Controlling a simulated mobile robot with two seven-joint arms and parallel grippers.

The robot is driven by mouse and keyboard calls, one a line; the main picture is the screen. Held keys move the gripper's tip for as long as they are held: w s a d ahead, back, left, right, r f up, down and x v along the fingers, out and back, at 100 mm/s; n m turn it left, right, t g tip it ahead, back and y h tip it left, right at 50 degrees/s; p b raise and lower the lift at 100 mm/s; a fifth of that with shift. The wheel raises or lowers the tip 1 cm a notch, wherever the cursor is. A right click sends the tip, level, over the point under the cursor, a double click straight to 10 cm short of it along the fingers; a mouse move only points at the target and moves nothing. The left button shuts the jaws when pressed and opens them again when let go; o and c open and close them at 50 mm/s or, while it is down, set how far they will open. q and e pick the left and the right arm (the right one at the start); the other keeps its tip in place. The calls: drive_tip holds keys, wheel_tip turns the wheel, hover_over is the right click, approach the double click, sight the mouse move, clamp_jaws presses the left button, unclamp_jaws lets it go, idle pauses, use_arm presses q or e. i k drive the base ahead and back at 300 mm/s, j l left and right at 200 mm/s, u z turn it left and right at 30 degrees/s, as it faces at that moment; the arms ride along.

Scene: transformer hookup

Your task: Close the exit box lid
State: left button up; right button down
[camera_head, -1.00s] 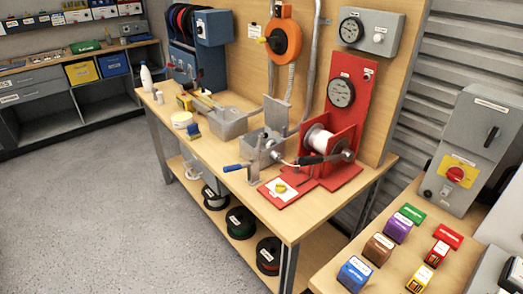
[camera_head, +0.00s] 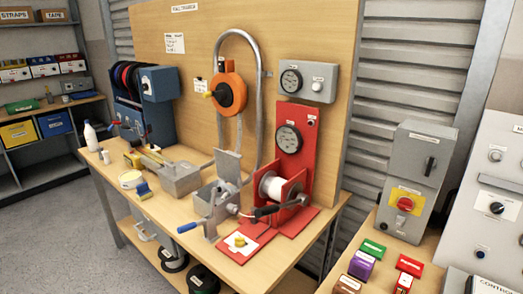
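A grey metal box (camera_head: 207,208) stands near the middle of the wooden bench. Its flat grey lid (camera_head: 228,165) is raised upright at the back, so this box is open. A second grey box (camera_head: 181,181) sits to its left, with a yellow-and-grey tool at its left side. I cannot read a label that tells which one is the exit box. A blue-handled lever (camera_head: 187,228) is at the front of the lidded box. Neither of my grippers shows in the view.
A red winch stand with a white spool (camera_head: 271,187) and a black-handled crank (camera_head: 267,210) is close right of the lidded box. Grey conduit and an orange reel (camera_head: 228,93) are behind. A side table at right holds coloured blocks (camera_head: 361,264).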

sight(228, 163)
drive_tip(key=i+j+z, duration=0.25)
drive_tip(key=j, duration=0.15)
drive_tip(key=j+z, duration=0.3)
drive_tip(key=i+j, duration=0.15)
drive_tip(key=j, duration=0.55)
drive_tip(key=i+j+z, duration=0.15)
drive_tip(key=j, duration=0.55)
drive_tip(key=i+j, duration=0.1)
drive_tip(key=j, duration=0.6)
drive_tip(key=i+j+z, duration=0.15)
drive_tip(key=j, duration=0.55)
drive_tip(key=k, duration=0.05)
